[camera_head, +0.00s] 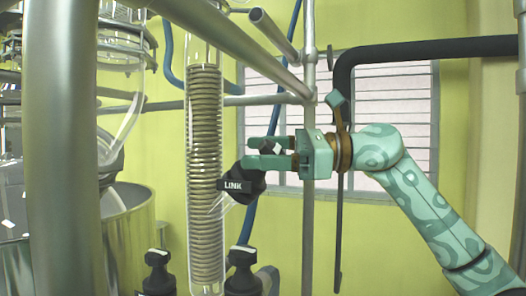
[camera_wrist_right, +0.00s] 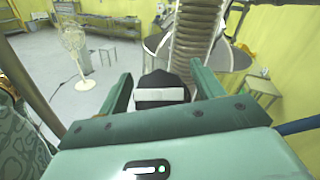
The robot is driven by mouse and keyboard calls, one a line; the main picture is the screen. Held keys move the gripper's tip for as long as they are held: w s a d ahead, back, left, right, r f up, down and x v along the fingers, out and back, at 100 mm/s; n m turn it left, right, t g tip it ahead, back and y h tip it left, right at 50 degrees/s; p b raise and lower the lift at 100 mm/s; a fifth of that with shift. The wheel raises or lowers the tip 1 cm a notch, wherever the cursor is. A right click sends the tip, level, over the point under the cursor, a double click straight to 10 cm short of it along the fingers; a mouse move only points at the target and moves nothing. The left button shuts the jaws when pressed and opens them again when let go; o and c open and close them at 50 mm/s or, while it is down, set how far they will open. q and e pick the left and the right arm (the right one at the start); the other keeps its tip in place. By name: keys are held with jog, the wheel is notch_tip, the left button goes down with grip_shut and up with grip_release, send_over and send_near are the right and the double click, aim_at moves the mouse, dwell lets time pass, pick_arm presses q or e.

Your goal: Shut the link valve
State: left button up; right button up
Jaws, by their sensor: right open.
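The link valve (camera_head: 234,185) is a black fitting with a white LINK label, beside the coiled glass column in the head view. My right gripper (camera_head: 252,153) comes in from the right, with its green fingers at the top of the valve. In the right wrist view, a black handle with a white band (camera_wrist_right: 163,94) sits between the two open fingers of my right gripper (camera_wrist_right: 164,85). I cannot tell whether the fingers touch it. The fingers hide part of the valve in the head view. My left gripper is not in view.
The coiled glass column (camera_head: 205,150) stands just left of the valve. Two black-capped valves (camera_head: 158,262) (camera_head: 242,262) are below. A thick metal post (camera_head: 60,150) and diagonal pipes fill the left and top. A black bent pipe (camera_head: 430,50) runs above my right arm.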

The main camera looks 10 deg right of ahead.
jog(key=shift+c, duration=0.4)
jog(key=c, duration=0.9)
